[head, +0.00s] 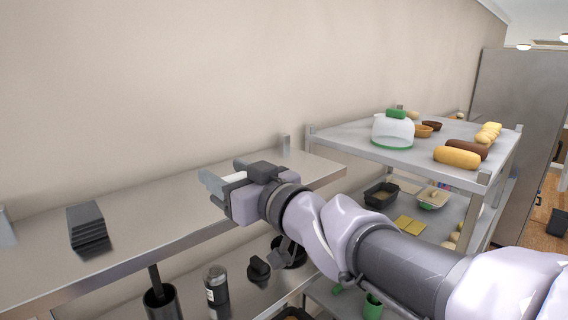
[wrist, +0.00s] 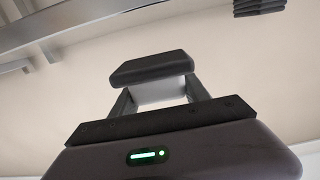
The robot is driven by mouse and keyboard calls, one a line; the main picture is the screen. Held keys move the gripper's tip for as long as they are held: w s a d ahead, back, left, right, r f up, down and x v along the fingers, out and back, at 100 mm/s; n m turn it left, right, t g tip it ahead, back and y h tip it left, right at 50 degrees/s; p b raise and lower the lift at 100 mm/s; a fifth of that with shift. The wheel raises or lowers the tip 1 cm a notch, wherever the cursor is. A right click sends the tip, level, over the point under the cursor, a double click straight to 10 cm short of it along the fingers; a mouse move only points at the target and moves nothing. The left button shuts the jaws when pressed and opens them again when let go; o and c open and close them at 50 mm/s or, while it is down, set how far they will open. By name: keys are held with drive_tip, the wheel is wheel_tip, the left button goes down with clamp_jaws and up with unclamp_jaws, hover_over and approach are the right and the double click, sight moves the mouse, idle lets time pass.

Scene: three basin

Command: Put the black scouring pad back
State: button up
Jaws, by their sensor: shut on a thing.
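My gripper (head: 224,184) is held out above the steel shelf (head: 150,227) in the head view, its jaws facing left. In the wrist view my gripper (wrist: 157,88) is shut on a flat black scouring pad (wrist: 150,68), which lies across the fingertips. In the head view the held pad shows as a dark grey slab (head: 212,184) at the end of the jaws. A stack of several black pads (head: 88,230) lies on the shelf to the left, apart from my gripper. The stack also shows at the top right of the wrist view (wrist: 260,6).
A rack (head: 345,135) with a cake dome (head: 393,132) and bread stands at right. On the lower shelf are a jar (head: 216,285) and dark containers (head: 161,304). The steel shelf is clear between my gripper and the pad stack. A wall runs behind.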

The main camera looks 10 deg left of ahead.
drive_tip(key=w, duration=0.1)
drive_tip(key=w+d, duration=0.1)
drive_tip(key=w+p, duration=0.1)
drive_tip(key=w, duration=0.1)
drive_tip(key=shift+d+r, duration=0.15)
drive_tip(key=shift+d, duration=0.1)
drive_tip(key=w, duration=0.3)
drive_tip(key=w+a+f+p, duration=0.1)
drive_tip(key=w, duration=0.2)
drive_tip(key=w+p, duration=0.1)
drive_tip(key=w, duration=0.2)
drive_tip(key=shift+w+a+f, duration=0.2)
drive_tip(key=shift+w+a, duration=0.1)
drive_tip(key=shift+a, duration=0.1)
drive_tip(key=f, duration=0.3)
drive_tip(key=shift+d+f+p, duration=0.15)
drive_tip(key=shift+d+p, duration=0.15)
drive_tip(key=shift+w+a+f, duration=0.15)
drive_tip(key=shift+w+a, duration=0.05)
drive_tip(key=shift+s+d+f, duration=0.1)
drive_tip(key=shift+s+f, duration=0.05)
drive_tip(key=shift+s, duration=0.05)
drive_tip(key=o, duration=1.5)
drive_tip(key=shift+w, duration=0.1)
